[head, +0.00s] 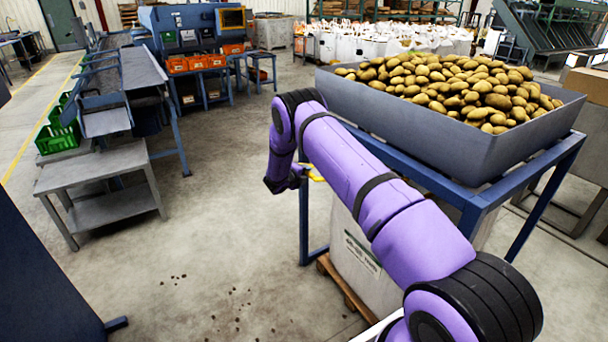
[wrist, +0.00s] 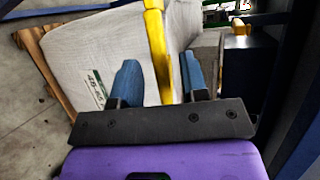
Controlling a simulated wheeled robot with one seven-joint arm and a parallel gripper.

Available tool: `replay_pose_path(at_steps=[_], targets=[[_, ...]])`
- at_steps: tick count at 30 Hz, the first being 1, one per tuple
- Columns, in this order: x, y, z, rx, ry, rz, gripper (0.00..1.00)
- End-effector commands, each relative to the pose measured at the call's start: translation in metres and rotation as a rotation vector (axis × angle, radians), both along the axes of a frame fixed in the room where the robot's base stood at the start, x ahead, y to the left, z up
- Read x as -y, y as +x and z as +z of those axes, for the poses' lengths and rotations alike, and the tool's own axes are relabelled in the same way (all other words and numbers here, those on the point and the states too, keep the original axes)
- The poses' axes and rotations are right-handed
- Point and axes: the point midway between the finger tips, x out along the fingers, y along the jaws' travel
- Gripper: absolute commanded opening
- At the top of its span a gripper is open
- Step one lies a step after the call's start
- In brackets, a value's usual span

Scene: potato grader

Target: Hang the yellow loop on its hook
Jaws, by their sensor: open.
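The yellow loop (wrist: 155,35) shows in the wrist view as an upright strap in front of the white bulk bag (wrist: 105,45). Its lower part lies between the two blue fingers of my gripper (wrist: 160,76), which are spread apart with a gap on each side of the strap. In the head view a small yellow piece of the loop (head: 316,178) shows beside my gripper (head: 295,180), mostly hidden by my arm. I cannot make out the hook in either view.
The bag (head: 355,245) stands on a wooden pallet (head: 345,288) under a blue frame (head: 304,225) that carries a grey hopper (head: 440,138) full of potatoes (head: 450,90). Another small yellow piece (wrist: 239,27) shows at the back right.

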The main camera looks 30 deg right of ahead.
Motion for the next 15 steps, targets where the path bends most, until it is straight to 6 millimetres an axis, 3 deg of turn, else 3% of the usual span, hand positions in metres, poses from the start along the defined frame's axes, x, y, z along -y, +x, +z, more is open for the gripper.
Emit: replay_pose_path(at_steps=[9,15], targets=[[0.0028,0.0011,-0.0008,0.0,0.0,0.0,0.4],[0.0026,0.0011,-0.0007,0.0,0.0,0.0,0.0]])
